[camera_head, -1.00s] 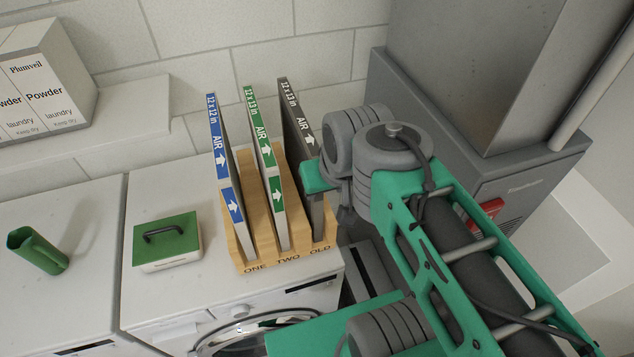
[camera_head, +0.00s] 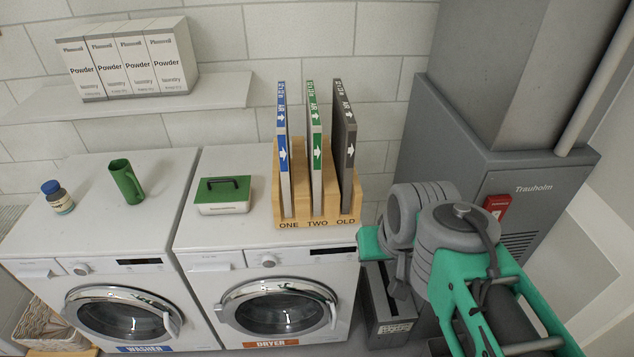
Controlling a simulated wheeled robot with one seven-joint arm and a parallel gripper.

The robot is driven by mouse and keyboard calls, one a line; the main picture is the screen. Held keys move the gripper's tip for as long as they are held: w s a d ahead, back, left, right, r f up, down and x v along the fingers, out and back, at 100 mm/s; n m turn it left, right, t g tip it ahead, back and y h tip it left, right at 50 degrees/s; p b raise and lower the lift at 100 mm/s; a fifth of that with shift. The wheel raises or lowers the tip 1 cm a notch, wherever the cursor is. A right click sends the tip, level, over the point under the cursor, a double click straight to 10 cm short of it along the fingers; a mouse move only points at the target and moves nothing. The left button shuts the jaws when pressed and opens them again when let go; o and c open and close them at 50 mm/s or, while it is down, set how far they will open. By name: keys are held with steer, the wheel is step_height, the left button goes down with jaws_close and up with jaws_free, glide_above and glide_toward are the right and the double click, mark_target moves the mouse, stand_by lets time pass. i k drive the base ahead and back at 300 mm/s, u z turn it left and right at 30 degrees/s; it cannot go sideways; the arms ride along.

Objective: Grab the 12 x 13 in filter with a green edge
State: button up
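The filter with a green edge (camera_head: 315,150) stands upright in the middle slot, marked TWO, of a wooden rack (camera_head: 312,221) on the dryer. Its green edge faces me, with white arrows and AIR on it. A blue-edged filter (camera_head: 283,150) stands to its left in slot ONE. A dark grey filter (camera_head: 345,145) stands to its right in slot OLD. My gripper (camera_head: 371,243) shows only in part, as a green piece at the end of my arm, right of the rack and apart from the green-edged filter. Its fingers cannot be made out.
The rack stands on the white dryer (camera_head: 222,262), beside the washer (camera_head: 100,215). A green-lidded box (camera_head: 222,195), green cup (camera_head: 126,181) and small bottle (camera_head: 57,197) stand on top. Powder boxes (camera_head: 128,58) sit on a shelf. A grey furnace (camera_head: 475,170) stands right of the rack.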

mark_target(313, 120)
steer(key=z, duration=0.5)
steer(key=k, duration=0.15)
steer(key=u, duration=1.1)
steer(key=i, duration=0.85)
steer(key=z, duration=0.6)
